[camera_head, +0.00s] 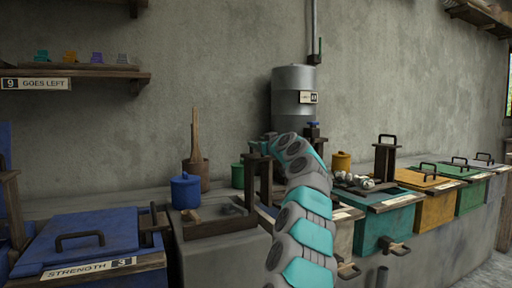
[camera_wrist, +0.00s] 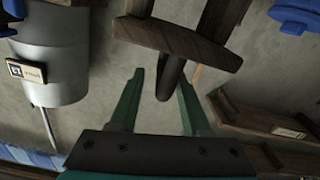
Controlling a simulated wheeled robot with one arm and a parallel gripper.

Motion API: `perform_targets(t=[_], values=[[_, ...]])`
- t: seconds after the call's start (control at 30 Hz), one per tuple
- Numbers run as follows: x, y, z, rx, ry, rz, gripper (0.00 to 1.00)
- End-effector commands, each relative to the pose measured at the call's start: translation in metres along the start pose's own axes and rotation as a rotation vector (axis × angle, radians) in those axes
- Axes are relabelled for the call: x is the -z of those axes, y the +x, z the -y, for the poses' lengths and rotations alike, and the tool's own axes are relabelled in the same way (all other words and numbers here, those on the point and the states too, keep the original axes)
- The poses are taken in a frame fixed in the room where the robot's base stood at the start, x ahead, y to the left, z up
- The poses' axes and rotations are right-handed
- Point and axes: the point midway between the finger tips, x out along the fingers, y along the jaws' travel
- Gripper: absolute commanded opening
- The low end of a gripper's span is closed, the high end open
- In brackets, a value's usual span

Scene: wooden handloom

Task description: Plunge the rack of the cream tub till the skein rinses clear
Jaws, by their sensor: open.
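The cream tub (camera_head: 341,238) is mostly hidden behind my arm in the head view; a strip of its pale front shows. A dark wooden rack frame (camera_head: 264,180) stands upright just left of my arm. In the wrist view a wooden frame (camera_wrist: 175,37) with a crossbar lies ahead of my gripper (camera_wrist: 161,79). A dark rounded bar (camera_wrist: 170,80) shows between the green fingers, which are apart and not closed on it. I cannot tell whether they touch it. The skein and the water are not visible.
A blue tub (camera_head: 85,235) stands left and a teal tub (camera_head: 385,225) right, with yellow (camera_head: 437,208) and green ones beyond. A metal tank (camera_head: 294,95) is on the wall behind. A blue pot (camera_head: 185,191) stands on the grey ledge left of the rack.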

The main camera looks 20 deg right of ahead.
Motion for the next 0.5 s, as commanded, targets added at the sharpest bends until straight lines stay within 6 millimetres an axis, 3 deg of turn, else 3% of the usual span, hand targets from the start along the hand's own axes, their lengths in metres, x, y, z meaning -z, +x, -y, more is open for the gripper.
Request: perform_targets(t=[0.5], values=[[-0.002, -0.038, 0.0, 0.002, 0.004, 0.001, 0.47]])
